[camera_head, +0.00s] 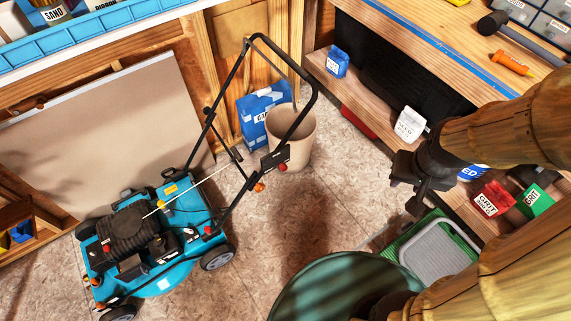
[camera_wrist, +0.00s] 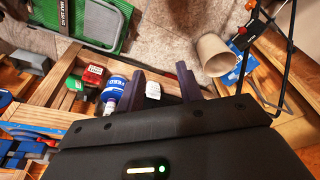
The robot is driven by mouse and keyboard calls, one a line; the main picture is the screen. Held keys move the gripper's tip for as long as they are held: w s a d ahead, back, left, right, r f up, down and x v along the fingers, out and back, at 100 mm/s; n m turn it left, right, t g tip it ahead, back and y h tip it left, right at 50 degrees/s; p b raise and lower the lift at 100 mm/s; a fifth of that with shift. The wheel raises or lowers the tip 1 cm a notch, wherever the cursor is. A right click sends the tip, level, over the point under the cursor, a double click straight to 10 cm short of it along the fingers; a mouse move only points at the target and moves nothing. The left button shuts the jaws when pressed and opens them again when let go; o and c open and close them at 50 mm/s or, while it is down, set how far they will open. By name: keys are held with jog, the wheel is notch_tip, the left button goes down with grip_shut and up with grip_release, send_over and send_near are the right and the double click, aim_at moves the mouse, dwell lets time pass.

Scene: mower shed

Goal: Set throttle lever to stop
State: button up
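The teal lawn mower (camera_head: 155,235) stands on the floor at the left in the head view, with its black handle rising toward the back wall. A dark control box (camera_head: 274,158) sits on the handle, with a red knob (camera_head: 283,168) on it and an orange knob (camera_head: 259,187) just below. I cannot tell which part is the throttle lever or its setting. My gripper (camera_head: 408,196) is well to the right of the handle, touching nothing. In the wrist view its two fingers (camera_wrist: 160,72) stand apart and empty. Part of the mower handle (camera_wrist: 266,35) shows there at upper right.
A beige bucket (camera_head: 292,135) stands behind the handle beside a blue bag (camera_head: 257,112). A workbench (camera_head: 430,45) with a lower shelf runs along the right. A green round container (camera_head: 335,285) and a grey-green step stool (camera_head: 435,250) stand in front. Floor between is clear.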

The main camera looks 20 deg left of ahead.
jog(key=shift+s, duration=0.1)
jog(key=shift+o, duration=1.1)
jog(key=w+a+f+n+t+y+b, duration=0.1)
jog(key=w+a+f+b, duration=0.15)
jog(key=f+b, duration=0.4)
jog(key=w+a+f+n+t+y+b, duration=0.1)
jog(key=w+a+f+b, duration=0.2)
jog(key=f, duration=0.7)
jog(key=w+a+f+n+t+y+b, duration=0.1)
jog(key=w+f+b, duration=0.35)
jog(key=f, duration=0.35)
jog(key=s+a+f+m+t+y+b, duration=0.1)
jog(key=a+f+m+t+y+b, duration=0.3)
jog(key=a+f+y+b, duration=0.6)
jog(key=a+f+t+b, duration=0.2)
jog(key=a+f+b, duration=0.1)
jog(key=f+b, duration=0.1)
jog(key=shift+s+f+y, duration=0.3)
jog(key=shift+s, duration=0.05)
jog(key=shift+w+a+b, duration=0.1)
jog(key=shift+a+b, duration=0.05)
jog(key=shift+b, duration=0.2)
